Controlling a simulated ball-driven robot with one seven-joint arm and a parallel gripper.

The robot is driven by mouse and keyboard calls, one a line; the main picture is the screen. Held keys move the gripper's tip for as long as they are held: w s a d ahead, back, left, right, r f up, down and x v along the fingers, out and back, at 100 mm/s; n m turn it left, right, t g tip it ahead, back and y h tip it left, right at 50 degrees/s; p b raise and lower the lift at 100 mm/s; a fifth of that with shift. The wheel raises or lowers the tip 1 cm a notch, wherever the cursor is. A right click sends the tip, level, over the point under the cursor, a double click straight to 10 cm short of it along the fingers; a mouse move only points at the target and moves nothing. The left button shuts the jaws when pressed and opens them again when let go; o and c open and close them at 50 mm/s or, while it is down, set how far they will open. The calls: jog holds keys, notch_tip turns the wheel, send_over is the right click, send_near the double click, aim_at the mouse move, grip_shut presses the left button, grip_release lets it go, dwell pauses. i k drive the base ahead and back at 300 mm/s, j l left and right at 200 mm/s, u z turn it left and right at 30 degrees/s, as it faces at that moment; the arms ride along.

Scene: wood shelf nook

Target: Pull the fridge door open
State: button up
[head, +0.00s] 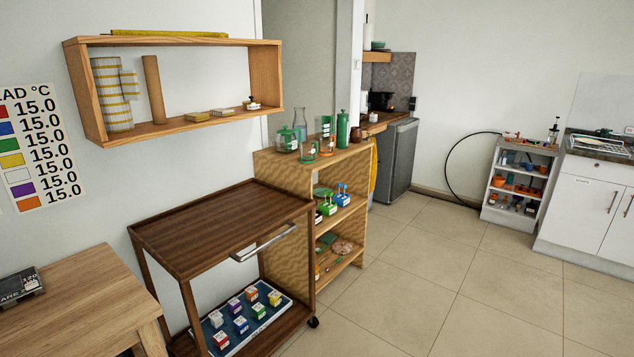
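The fridge (396,162) is a small grey unit under a wooden counter, in the back middle of the head view. It looks closed. Its door faces right, and a handle is too small to make out. The wooden shelf unit in front hides its lower left part. My gripper is not in the head view.
A dark wooden cart (215,225) with a metal handle stands in front of the wooden shelf unit (290,172). A table (75,305) is at lower left. A small grey shelf (490,205) and white cabinets (580,215) stand at right. The tiled floor (450,270) between is clear.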

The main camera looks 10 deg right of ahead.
aim_at(406, 135)
jog(key=i+l+z, duration=0.35)
jog(key=i, duration=0.4)
jog(key=i+z, duration=0.4)
jog(key=i, duration=1.75)
jog(key=i+u, duration=0.1)
jog(key=i, duration=1.25)
jog(key=i+l, duration=0.15)
jog(key=i, duration=1.15)
jog(key=i+l, duration=0.1)
jog(key=i, duration=1.25)
jog(key=j+u, duration=0.05)
